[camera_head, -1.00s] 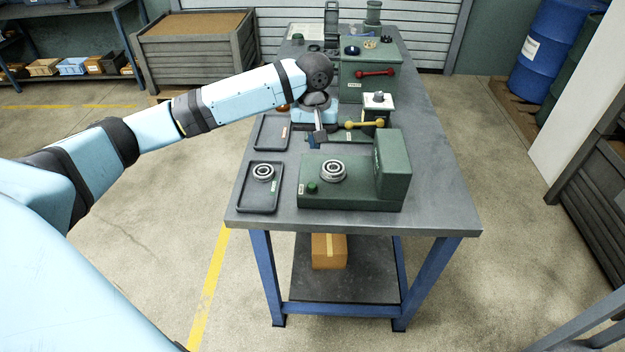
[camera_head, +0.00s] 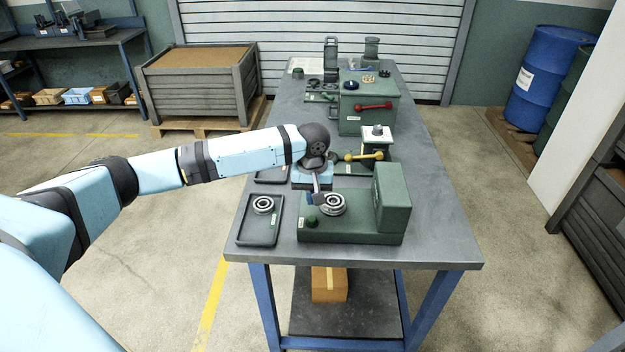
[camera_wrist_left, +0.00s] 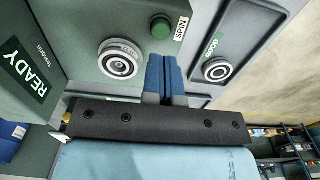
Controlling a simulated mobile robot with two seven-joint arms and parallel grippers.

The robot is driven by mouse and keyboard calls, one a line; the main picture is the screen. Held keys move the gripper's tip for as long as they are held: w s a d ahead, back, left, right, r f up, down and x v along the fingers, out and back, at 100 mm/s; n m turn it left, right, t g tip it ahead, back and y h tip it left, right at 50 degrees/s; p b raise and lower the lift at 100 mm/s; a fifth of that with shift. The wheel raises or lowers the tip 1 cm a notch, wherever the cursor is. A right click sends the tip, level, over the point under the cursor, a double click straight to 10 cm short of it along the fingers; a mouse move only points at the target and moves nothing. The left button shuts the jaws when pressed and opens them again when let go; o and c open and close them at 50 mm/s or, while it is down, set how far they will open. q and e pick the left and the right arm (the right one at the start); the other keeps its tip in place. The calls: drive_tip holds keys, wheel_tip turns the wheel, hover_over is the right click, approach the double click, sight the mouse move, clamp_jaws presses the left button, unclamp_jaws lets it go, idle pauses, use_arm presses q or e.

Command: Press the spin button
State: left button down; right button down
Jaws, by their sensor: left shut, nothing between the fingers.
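The green spin button (camera_head: 311,221) sits at the left front of the green machine (camera_head: 350,231) at the near end of the table. In the left wrist view the button (camera_wrist_left: 160,27) is next to a SPIN label. My left gripper (camera_head: 317,198) is shut and empty, with its blue fingers (camera_wrist_left: 164,76) pointing at the machine. It is just behind the button in the head view, apart from it. A metal bearing ring (camera_wrist_left: 121,60) sits on the machine beside the fingers. The machine's READY display (camera_wrist_left: 25,72) is lit. My right gripper is not in view.
A dark tray (camera_head: 243,238) labelled GOOD holds another bearing ring (camera_head: 263,205), left of the machine. A lever with a yellow knob (camera_head: 349,157) and a green box with a red handle (camera_head: 373,106) stand farther back. The table's front strip is clear.

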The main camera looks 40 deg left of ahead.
sight(312, 218)
use_arm(q)
wheel_tip(312, 218, down, 6)
drive_tip(key=shift+r, duration=0.15)
drive_tip(key=shift+p, duration=0.35)
